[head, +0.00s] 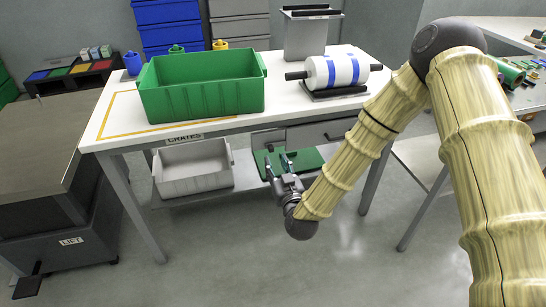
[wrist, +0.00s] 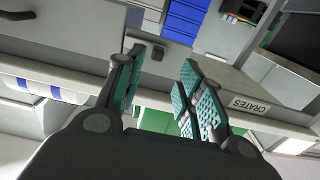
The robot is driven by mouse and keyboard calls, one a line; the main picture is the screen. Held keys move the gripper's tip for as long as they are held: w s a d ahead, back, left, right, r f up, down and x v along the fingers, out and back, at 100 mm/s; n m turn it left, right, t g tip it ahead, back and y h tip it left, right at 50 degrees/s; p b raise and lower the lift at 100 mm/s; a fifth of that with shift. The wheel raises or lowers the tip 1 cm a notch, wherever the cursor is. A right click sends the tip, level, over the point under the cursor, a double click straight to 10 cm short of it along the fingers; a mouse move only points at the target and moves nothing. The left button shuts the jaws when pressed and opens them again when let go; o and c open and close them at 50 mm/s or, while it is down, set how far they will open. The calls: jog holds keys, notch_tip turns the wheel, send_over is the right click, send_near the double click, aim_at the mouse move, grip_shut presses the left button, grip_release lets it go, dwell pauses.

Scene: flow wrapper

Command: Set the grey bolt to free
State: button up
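My gripper (head: 276,162) is open and empty in front of the worktable's lower part, below the grey drawer unit. In the wrist view my gripper (wrist: 160,82) shows its two teal-padded fingers apart with nothing between them. The grey drawer unit (head: 308,134) hangs under the tabletop and has dark handles; one handle (wrist: 158,52) shows in the wrist view beyond the fingers. I cannot make out a grey bolt for certain in either view, nor its setting.
The white worktable (head: 110,132) carries a green crate (head: 200,100) and a white roll with blue bands (head: 337,72). A grey crate (head: 195,168) and a green panel (head: 305,160) are below. The lift (head: 70,241) stands left. The floor in front is clear.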

jog(key=shift+v, duration=2.5)
jog(key=s+d+f+g+h, duration=0.1)
jog(key=s+d+f+g, duration=0.4)
jog(key=f, duration=0.4)
jog(key=s+d+f+g+h, duration=0.1)
jog(key=s+d+f+g, duration=0.2)
jog(key=s+f, duration=0.6)
jog(key=s+d+f+m+g+h, duration=0.1)
jog(key=s+d+f+g, duration=0.3)
jog(key=s, duration=0.5)
jog(key=s+d+f+m+g+h, duration=0.1)
jog(key=s+d+f+m+g, duration=0.15)
jog(key=s+d, duration=0.45)
jog(key=s+d+f+m+g+h, duration=0.1)
jog(key=s+d+f+g+h, duration=0.2)
jog(key=s, duration=0.7)
notch_tip(320, 180, up, 20)
jog(key=y+p, duration=0.1)
jog(key=p, duration=2)
jog(key=shift+w+d+r+p, duration=0.2)
jog(key=shift+w+d+p, duration=0.15)
jog(key=shift+w, duration=0.1)
jog(key=shift+n, duration=0.25)
jog(key=shift+c, duration=0.5)
